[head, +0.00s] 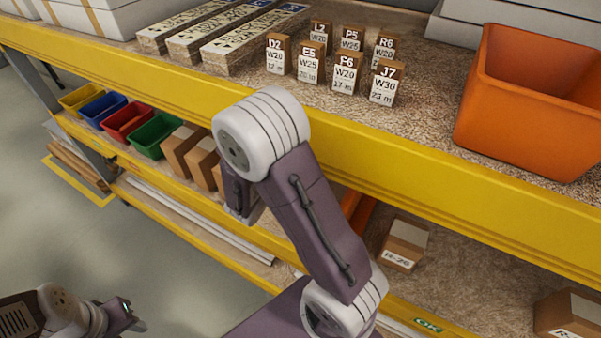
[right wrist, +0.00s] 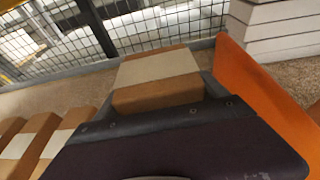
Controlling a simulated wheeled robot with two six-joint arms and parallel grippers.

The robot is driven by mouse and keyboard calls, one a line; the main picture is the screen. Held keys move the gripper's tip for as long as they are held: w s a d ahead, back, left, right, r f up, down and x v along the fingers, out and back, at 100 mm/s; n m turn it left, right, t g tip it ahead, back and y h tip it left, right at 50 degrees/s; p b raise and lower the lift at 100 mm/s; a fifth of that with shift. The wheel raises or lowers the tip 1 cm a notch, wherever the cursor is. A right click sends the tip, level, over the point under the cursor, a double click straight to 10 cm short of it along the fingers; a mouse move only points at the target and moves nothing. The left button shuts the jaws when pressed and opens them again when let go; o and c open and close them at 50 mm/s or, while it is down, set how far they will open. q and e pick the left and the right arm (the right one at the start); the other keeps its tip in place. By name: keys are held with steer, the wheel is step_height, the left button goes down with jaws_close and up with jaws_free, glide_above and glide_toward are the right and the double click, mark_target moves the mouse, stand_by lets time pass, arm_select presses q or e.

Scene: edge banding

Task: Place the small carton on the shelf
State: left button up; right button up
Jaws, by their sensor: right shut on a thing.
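In the right wrist view, a small brown carton (right wrist: 158,82) with a pale top band sits between the fingers of my right gripper (right wrist: 158,100), which is shut on it. It is at a shelf with a wire mesh behind it. Whether it touches the shelf surface (right wrist: 60,98) cannot be told. In the head view my right arm hides this gripper and carton. Similar cartons (head: 180,146) stand in a row on the lower shelf (head: 480,270), left of my arm. My left gripper (head: 128,312) is low at the left, away from the shelves; its jaw state is unclear.
An orange bin (right wrist: 272,95) is close on the right of the held carton; cartons (right wrist: 35,140) stand to its left. The upper shelf's yellow beam (head: 400,165) crosses above the lower shelf. Colored bins (head: 127,122) and another carton (head: 405,243) are on the lower shelf.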

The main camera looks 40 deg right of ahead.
steer(key=shift+s+d+r+m+g, duration=0.1)
steer(key=shift+d+m+g, duration=0.05)
steer(key=shift+d, duration=0.3)
steer(key=shift+s+d+m+g, duration=0.1)
steer(key=shift+d+m+g, duration=0.05)
steer(key=shift+d, duration=0.3)
steer(key=w+a+f, duration=0.2)
steer(key=a+f, duration=0.1)
steer(key=w+a+f, duration=0.2)
steer(key=f, duration=0.2)
steer(key=w+a+f, duration=0.3)
steer(key=shift+a+f, duration=0.25)
steer(key=shift+a, duration=0.1)
steer(key=shift+f, duration=0.1)
steer(key=o, duration=1.5)
